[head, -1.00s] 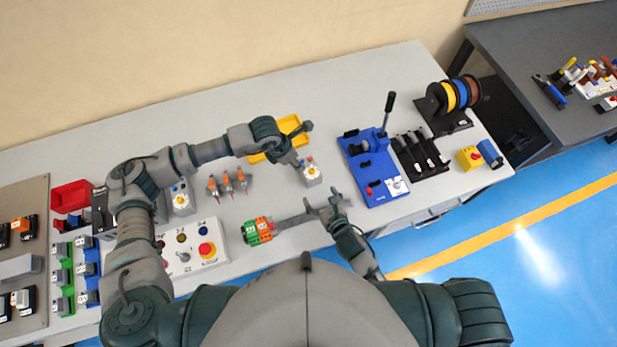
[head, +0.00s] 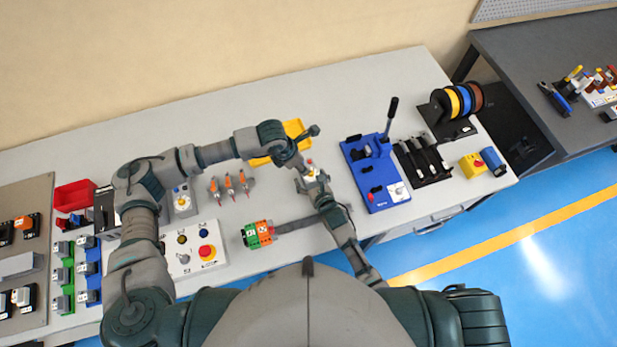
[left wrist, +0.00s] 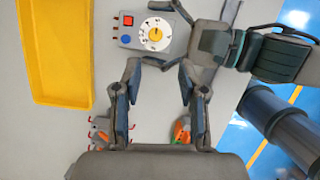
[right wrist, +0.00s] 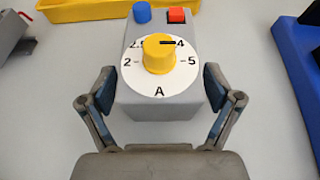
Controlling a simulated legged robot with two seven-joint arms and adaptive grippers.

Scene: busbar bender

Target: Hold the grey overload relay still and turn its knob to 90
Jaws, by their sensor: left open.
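The grey overload relay (head: 311,176) stands on the table, partly hidden by my grippers in the head view. In the right wrist view the relay (right wrist: 165,105) shows a yellow knob (right wrist: 159,54) on a white dial, its dark mark pointing near 4, plus a blue and a red button. My right gripper (right wrist: 158,82) is open, one finger on each side of the relay's near end, with narrow gaps visible. My left gripper (left wrist: 158,75) is open and empty, its fingertips short of the relay, which also shows in the left wrist view (left wrist: 130,38).
A yellow tray (head: 293,129) lies behind the relay. A blue bending tool (head: 375,175) stands to its right. Several orange-grey parts (head: 230,186) lie to its left. Green and orange terminal blocks (head: 258,233) sit at the front. Another knobbed grey device (head: 182,198) is farther left.

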